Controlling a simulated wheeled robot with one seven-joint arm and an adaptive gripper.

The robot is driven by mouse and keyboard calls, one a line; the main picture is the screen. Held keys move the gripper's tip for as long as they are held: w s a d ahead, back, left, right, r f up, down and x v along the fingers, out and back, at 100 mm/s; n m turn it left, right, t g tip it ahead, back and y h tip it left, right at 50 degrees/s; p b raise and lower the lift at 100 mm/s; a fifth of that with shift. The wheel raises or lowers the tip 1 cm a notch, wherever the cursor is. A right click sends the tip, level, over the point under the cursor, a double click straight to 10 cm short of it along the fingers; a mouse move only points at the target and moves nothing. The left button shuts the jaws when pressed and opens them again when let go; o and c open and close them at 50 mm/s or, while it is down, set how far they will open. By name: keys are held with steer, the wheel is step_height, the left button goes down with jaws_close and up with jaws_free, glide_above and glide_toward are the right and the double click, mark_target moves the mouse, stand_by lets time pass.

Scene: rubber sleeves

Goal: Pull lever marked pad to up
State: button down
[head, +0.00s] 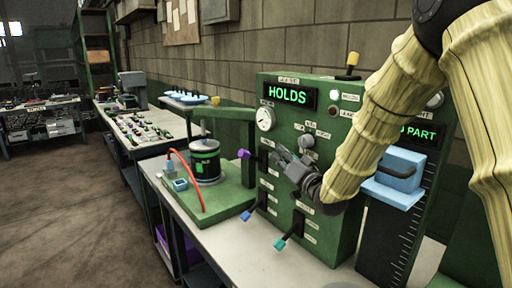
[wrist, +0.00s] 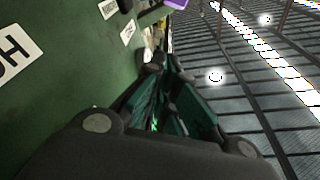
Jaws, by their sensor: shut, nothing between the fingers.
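A green control panel (head: 335,165) carries several levers with small labels; I cannot read which is marked pad. A purple-tipped lever (head: 243,154) sticks out at its left side, a blue-tipped one (head: 246,216) lower left, and a teal-tipped one (head: 280,244) at lower middle. My gripper (head: 276,153) is shut and empty in front of the panel, just right of the purple tip and apart from it. In the wrist view the closed fingers (wrist: 162,68) point along the panel face (wrist: 70,75), with a purple tip (wrist: 177,3) beyond them at the top edge.
A green fixture with a dark cylinder (head: 205,160) and a red hose (head: 187,180) stands left. A light blue block (head: 398,172) is at right. The bench front (head: 225,238) is clear.

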steer(key=shift+a, duration=0.2)
steer(key=p, duration=0.6)
glide_above(252, 158)
steer(key=s+d, duration=0.1)
steer(key=s, duration=0.2)
steer(key=shift+s+f, duration=0.1)
steer(key=shift+f, duration=0.5)
steer(key=shift+f+b, duration=0.15)
steer(key=shift+b, duration=0.25)
